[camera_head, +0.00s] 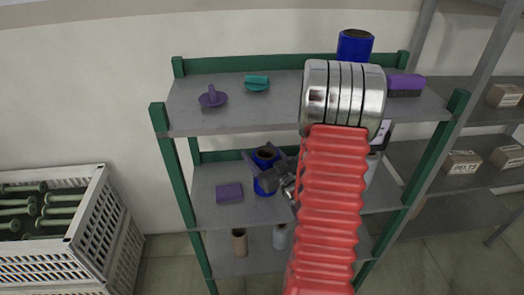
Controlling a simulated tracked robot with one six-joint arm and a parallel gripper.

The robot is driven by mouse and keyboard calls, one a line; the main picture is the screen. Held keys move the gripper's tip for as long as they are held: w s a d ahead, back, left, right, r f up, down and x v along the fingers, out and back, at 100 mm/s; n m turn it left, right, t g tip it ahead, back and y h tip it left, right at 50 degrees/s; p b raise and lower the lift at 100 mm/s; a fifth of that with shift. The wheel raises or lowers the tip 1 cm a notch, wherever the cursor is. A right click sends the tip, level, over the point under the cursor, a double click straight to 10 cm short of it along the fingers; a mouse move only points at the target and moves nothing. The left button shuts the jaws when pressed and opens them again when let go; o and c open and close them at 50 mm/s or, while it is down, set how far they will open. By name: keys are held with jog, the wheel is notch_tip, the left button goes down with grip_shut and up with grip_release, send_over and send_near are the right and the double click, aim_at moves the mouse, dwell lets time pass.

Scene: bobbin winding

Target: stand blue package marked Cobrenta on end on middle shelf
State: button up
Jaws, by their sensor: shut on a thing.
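A blue cylinder with a dark hollow top (265,188) is at the middle shelf (221,217) of the green-posted rack, and looks upright. My dark grey gripper (262,171) reaches across it from the right and is shut on it, hiding its middle. I cannot tell whether its base touches the shelf. No Cobrenta marking is readable on it. A second blue cylinder (355,47) stands on the top shelf (230,118) at the back, partly hidden behind my arm.
A purple box (229,192) lies on the middle shelf left of the held cylinder. A purple spool (212,98), teal spool (257,83) and purple-topped box (405,84) are on the top shelf. Brown (240,242) and grey (280,236) cylinders stand below. A white crate (85,235) is left.

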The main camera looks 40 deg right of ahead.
jog(key=shift+f, duration=0.85)
jog(key=o, duration=1.9)
